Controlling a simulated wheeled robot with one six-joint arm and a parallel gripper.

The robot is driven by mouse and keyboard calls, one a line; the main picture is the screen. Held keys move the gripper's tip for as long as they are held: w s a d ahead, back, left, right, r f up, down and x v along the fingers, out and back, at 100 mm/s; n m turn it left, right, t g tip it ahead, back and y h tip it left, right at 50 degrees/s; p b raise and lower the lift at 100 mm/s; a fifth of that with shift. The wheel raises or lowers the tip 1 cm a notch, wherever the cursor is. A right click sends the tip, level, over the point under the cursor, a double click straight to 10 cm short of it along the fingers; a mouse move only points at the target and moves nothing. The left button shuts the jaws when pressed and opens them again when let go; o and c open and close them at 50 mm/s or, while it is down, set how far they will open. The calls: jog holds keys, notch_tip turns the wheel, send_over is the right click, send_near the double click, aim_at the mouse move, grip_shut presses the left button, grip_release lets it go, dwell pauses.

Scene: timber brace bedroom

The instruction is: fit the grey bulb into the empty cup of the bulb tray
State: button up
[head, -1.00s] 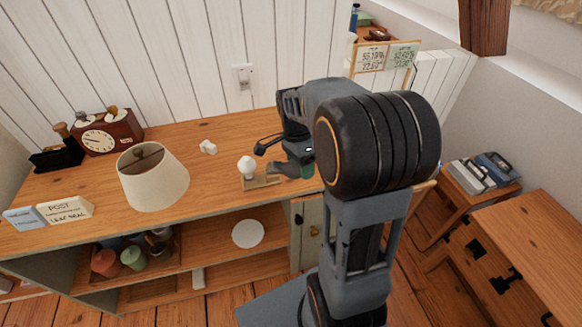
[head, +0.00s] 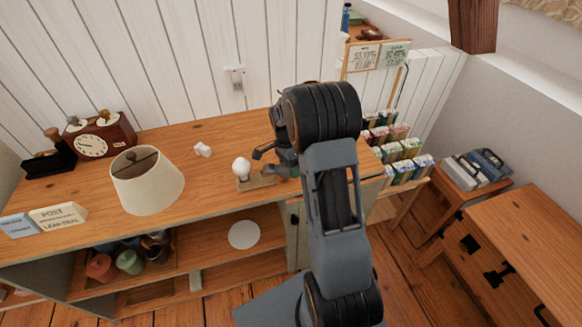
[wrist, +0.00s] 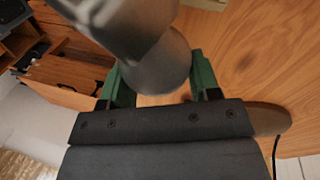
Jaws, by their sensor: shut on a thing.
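The grey bulb (wrist: 165,68) is between the two green fingers of my gripper (wrist: 160,80) in the wrist view, and the gripper is shut on it. In the head view, my gripper (head: 276,158) is over the wooden cabinet top, at the right end of the bulb tray (head: 262,181). The tray is a small wooden strip with a white bulb (head: 242,167) standing at its left end. The empty cup is not clear in either view; my gripper and arm cover the tray's right end. I cannot tell whether the grey bulb touches the tray.
A white object (head: 203,150) lies behind the tray. A lampshade (head: 147,180) stands to the left, with a clock (head: 100,138) behind it. Bare cabinet top (head: 215,185) lies between lampshade and tray. A rack of boxes (head: 405,150) stands to the right.

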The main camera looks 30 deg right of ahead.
jog(key=shift+f, duration=0.3)
jog(key=shift+f, duration=0.15)
jog(key=o, duration=1)
